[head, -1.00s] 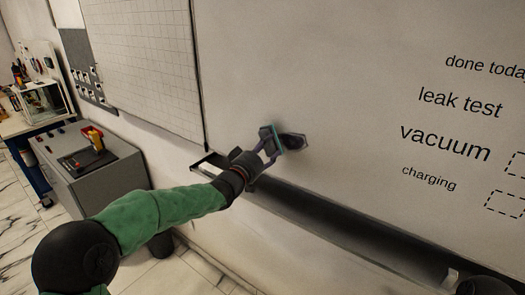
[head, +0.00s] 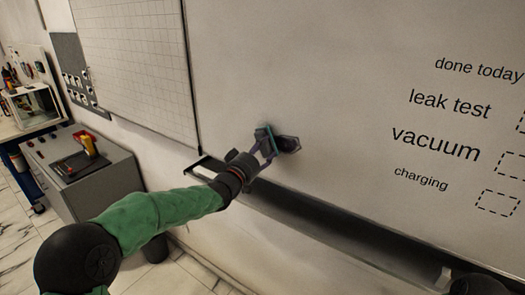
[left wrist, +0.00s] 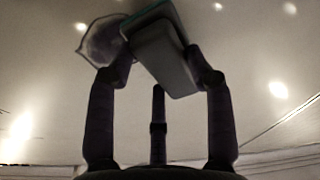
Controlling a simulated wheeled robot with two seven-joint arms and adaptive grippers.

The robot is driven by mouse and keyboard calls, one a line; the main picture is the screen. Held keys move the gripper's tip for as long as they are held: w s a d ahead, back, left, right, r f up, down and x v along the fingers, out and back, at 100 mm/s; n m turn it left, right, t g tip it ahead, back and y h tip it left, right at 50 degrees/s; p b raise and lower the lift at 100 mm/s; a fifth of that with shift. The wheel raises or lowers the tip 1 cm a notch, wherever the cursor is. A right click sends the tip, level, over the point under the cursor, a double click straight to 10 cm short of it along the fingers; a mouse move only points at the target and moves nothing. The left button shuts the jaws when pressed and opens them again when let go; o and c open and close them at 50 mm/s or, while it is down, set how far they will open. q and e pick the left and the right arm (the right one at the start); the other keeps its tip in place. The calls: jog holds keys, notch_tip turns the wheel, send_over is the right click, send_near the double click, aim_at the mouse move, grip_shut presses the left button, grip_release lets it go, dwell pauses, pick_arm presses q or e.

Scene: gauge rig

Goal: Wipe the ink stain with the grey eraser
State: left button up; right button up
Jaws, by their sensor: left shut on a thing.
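The grey eraser (head: 263,135) has a teal strip along one side. My left gripper (head: 268,149) is shut on it and holds it at the whiteboard. The left wrist view shows the eraser (left wrist: 165,58) tilted between the two fingers (left wrist: 160,72). In the left wrist view the stain (left wrist: 100,43) is a grey patch with a darker outline, partly hidden by the eraser and a finger. I cannot tell whether the eraser touches the board. My right gripper is not in view.
A dark tray ledge (head: 330,235) runs along the board's lower edge, below my left gripper. A gridded panel (head: 135,65) is at the left. Printed words (head: 436,145) and dashed boxes are at the right. A grey cabinet (head: 95,180) stands at the lower left.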

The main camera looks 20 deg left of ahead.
pick_arm(q)
jog(key=shift+x, duration=0.85)
jog(key=shift+d+f, duration=0.15)
jog(key=shift+s+d+f+b, duration=0.1)
jog(key=shift+s+d+b, duration=0.35)
jog(key=shift+d+b, duration=0.45)
jog(key=shift+s+d+b, duration=0.3)
jog(key=shift+d+b, duration=0.35)
jog(key=shift+d, duration=0.2)
jog(key=shift+s+d+b, duration=0.3)
jog(key=shift+d+b, duration=0.35)
jog(key=shift+d, duration=0.2)
jog(key=shift+s+d+b, duration=0.3)
jog(key=shift+d+b, duration=0.15)
jog(key=shift+d, duration=0.45)
jog(key=shift+s+d+b, duration=0.25)
jog(key=shift+d+b, duration=0.2)
jog(key=shift+d, duration=0.4)
jog(key=shift+s+d, duration=0.35)
jog(key=shift+d, duration=0.55)
